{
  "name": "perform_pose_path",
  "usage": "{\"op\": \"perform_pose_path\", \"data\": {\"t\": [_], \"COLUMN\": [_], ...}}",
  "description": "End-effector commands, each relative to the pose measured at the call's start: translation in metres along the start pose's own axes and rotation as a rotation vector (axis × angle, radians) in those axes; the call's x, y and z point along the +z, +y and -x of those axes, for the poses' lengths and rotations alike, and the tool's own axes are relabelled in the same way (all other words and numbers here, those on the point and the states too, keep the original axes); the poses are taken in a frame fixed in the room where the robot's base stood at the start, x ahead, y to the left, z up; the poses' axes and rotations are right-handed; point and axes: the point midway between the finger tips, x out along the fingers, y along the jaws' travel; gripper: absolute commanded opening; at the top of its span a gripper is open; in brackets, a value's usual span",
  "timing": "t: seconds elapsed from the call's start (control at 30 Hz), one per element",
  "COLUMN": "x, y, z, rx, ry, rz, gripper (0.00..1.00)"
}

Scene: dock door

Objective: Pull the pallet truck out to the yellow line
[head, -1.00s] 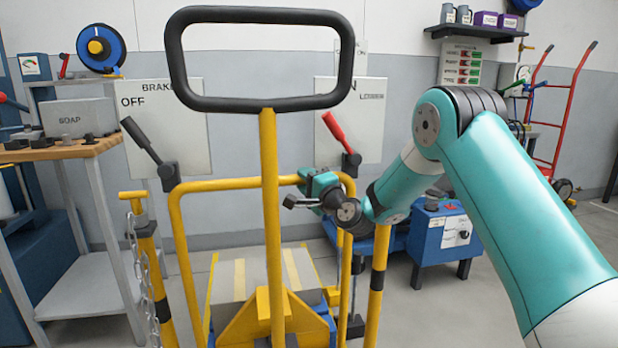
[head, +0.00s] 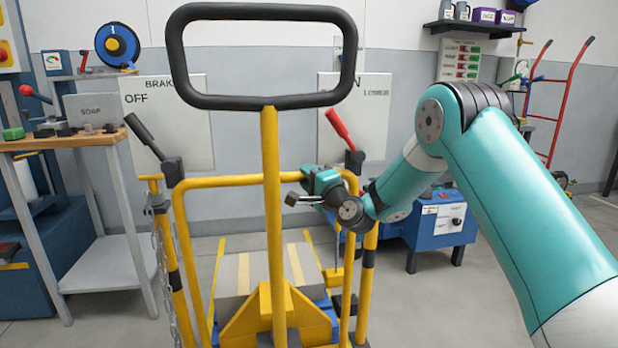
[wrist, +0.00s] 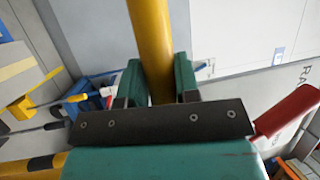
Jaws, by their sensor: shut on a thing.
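The pallet truck (head: 272,215) stands in front of me, with a yellow shaft and a black loop handle (head: 260,100) upright. Its yellow tube frame (head: 225,182) carries a black lever on the left and a red lever (head: 340,128) on the right. My gripper (head: 318,182) is at the frame's right upper part, beside the red lever. In the wrist view my gripper (wrist: 158,82) has its teal fingers on both sides of a yellow tube (wrist: 150,40), shut on it. Thin yellow stripes (head: 217,268) show on the floor beside the truck's grey deck; I cannot tell which is the goal line.
Yellow-and-black posts (head: 168,240) stand close on both sides, the left with a hanging chain (head: 160,262). A workbench (head: 65,140) is at left, a blue machine (head: 440,222) at right, a red hand truck (head: 565,105) farther back. Open floor lies at lower right.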

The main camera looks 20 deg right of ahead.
Motion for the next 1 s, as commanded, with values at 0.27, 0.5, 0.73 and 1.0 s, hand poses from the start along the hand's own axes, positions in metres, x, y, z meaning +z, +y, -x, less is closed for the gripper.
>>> {"op": "perform_pose_path", "data": {"t": [0.27,0.5,0.73,1.0], "x": [-0.002,-0.001,-0.003,-0.003], "y": [0.001,0.001,0.006,0.011], "z": [0.0,0.003,0.037,0.107], "rx": [0.001,0.001,0.003,0.004], "ry": [0.006,0.003,0.007,0.01], "rz": [0.004,0.001,0.0,0.0], "gripper": [0.55,0.55,0.55,0.55]}}
